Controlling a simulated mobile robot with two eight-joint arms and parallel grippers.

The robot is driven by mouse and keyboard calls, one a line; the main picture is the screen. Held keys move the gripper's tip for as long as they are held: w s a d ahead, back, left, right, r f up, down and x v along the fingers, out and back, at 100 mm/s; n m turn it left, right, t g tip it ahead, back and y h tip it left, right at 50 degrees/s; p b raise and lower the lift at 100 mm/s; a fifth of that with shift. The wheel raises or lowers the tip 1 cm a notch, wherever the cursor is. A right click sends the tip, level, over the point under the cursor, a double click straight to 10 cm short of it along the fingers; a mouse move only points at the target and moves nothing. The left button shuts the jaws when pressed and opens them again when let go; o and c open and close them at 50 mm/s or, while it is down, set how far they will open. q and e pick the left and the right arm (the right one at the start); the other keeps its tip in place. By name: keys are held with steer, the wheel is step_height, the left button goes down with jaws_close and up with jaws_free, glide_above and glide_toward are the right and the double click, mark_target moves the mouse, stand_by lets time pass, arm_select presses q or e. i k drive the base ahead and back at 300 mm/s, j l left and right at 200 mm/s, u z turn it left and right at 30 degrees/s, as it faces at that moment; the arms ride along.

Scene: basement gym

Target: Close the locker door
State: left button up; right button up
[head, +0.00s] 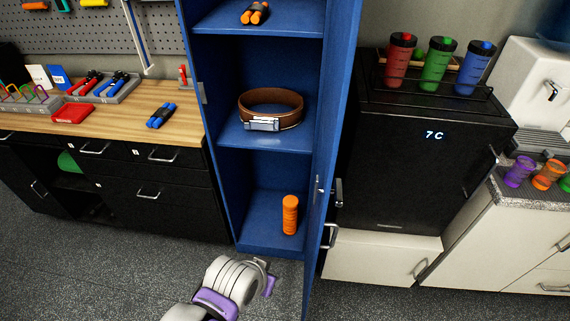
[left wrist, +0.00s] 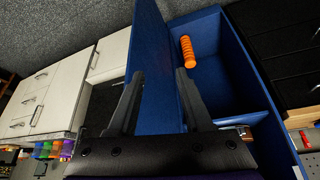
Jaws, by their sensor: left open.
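The blue locker (head: 262,180) stands open in the middle of the head view. Its blue door (head: 326,130) is swung out toward me along the locker's right side, seen nearly edge-on. A small metal latch shows on it. My left gripper (head: 268,277) is low in front of the locker, left of the door. In the left wrist view, which is turned upside down, the open, empty left gripper (left wrist: 158,82) has the door (left wrist: 157,45) showing between its dark fingers. I cannot tell whether they touch it. My right gripper is not in view.
The locker holds orange-handled tools (head: 255,12), a brown belt (head: 271,108) and an orange roller (head: 290,215). A wooden-topped workbench (head: 125,118) stands left. A black fridge (head: 420,165) with shaker bottles stands right of the door. The grey floor (head: 85,265) in front is clear.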

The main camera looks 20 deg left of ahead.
mark_target(346, 17)
steer(key=i+l+u, duration=0.1)
steer(key=u, duration=0.25)
steer(key=i+l+u, duration=0.1)
steer(key=l+u, duration=0.45)
steer(key=u, duration=0.15)
steer(key=l+u, duration=0.15)
steer(key=l, duration=1.05)
steer(key=j, duration=0.3)
steer(key=i+j, duration=0.1)
steer(key=j, duration=0.2)
